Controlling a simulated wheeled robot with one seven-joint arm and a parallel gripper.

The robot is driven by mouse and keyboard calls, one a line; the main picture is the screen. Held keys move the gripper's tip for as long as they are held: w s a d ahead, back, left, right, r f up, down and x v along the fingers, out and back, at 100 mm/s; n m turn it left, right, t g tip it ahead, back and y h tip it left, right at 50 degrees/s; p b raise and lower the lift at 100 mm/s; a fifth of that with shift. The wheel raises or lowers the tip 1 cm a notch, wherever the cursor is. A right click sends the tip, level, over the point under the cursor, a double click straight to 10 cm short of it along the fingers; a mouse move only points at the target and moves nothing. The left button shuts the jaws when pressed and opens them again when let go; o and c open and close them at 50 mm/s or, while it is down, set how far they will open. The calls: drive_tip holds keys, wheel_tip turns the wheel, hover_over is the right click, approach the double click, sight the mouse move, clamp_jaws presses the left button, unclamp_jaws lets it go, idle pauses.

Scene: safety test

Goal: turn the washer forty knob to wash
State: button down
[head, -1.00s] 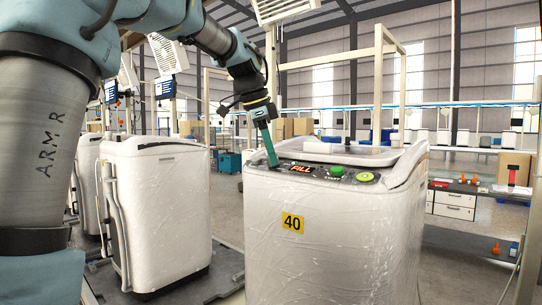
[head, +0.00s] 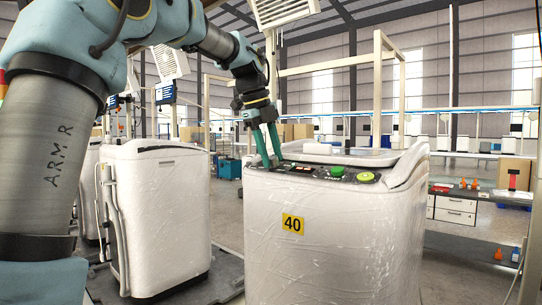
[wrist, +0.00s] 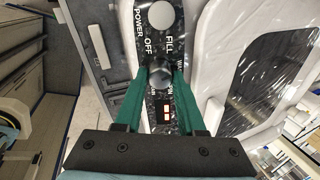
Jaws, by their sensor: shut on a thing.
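Washer forty is the white, film-wrapped machine with a yellow "40" label (head: 292,223) in the head view. Its dark control panel (head: 322,172) runs along the front top edge. In the wrist view a grey round knob (wrist: 158,74) sits between the green fingers, with OFF and FILL above it and partly covered lettering at its right. The knob's pointer cannot be made out. My gripper (head: 268,162) is shut on the knob, fingers tilted over the panel's left end.
A green button (head: 337,171) and a yellow-green dial (head: 366,177) sit further right on the panel. A second white washer (head: 160,215) stands to the left. A bench with white drawers (head: 455,210) is at the right. Open floor lies between the washers.

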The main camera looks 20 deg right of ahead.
drive_tip(key=shift+m, duration=1.9)
drive_tip(key=c, duration=0.5)
unclamp_jaws()
drive_tip(key=w+b+v, duration=0.1)
drive_tip(key=v, duration=0.9)
drive_tip(key=shift+s+r, duration=0.4)
drive_tip(key=shift+s, duration=0.1)
drive_tip(key=shift+s, duration=0.15)
